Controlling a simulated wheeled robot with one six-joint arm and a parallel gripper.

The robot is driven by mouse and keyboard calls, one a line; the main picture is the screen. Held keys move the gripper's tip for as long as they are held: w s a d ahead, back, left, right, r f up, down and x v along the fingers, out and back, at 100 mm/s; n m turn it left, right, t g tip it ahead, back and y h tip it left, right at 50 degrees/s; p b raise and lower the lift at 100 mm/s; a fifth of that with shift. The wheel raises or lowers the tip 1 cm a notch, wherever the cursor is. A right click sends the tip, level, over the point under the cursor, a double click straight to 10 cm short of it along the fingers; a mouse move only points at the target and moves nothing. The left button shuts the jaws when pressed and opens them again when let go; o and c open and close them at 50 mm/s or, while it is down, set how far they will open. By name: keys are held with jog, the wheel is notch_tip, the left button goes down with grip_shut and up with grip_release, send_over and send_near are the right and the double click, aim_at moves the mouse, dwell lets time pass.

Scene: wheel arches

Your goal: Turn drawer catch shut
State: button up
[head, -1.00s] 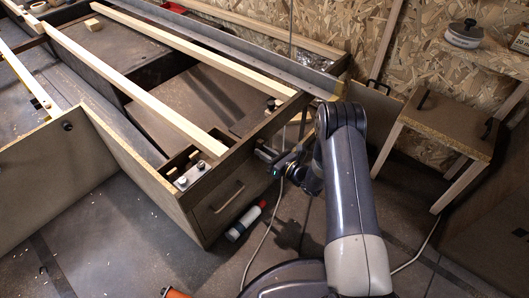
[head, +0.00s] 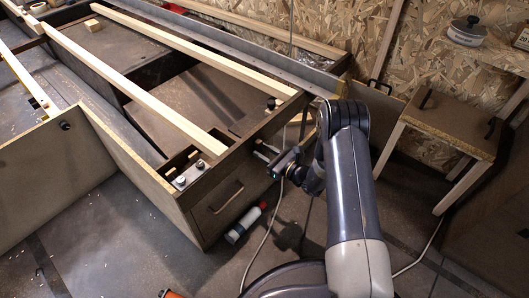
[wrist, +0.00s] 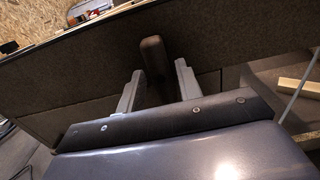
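The drawer catch (wrist: 153,57) is a dark brown, rounded bar on the brown front panel (wrist: 95,62). It stands nearly upright in the wrist view. My gripper (wrist: 156,80) is open, with one grey finger on each side of the catch and visible gaps to both. In the head view my gripper (head: 266,152) is at the cabinet front, right of the drawer (head: 218,208) with its bar handle (head: 229,196). The drawer front looks flush with the cabinet. The catch cannot be made out in the head view, near my gripper.
A white bottle with a red cap (head: 243,224) lies on the floor below the drawer. A cable runs across the floor near it. A brown-topped stool (head: 447,123) stands at the right. Pale wooden slats (head: 150,80) lie across the frame above.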

jog(key=shift+o, duration=0.8)
jog(key=p+v, duration=0.3)
jog(key=v, duration=0.7)
jog(key=shift+s+d, duration=0.3)
jog(key=b+x, duration=0.3)
jog(key=x, duration=0.8)
jog(key=shift+f, duration=0.15)
jog(key=shift+d+r+m+p, duration=0.1)
jog(key=shift+r+m+p, duration=0.15)
jog(key=shift+m+p, duration=0.1)
jog(key=shift+m, duration=0.45)
jog(key=shift+f, duration=0.1)
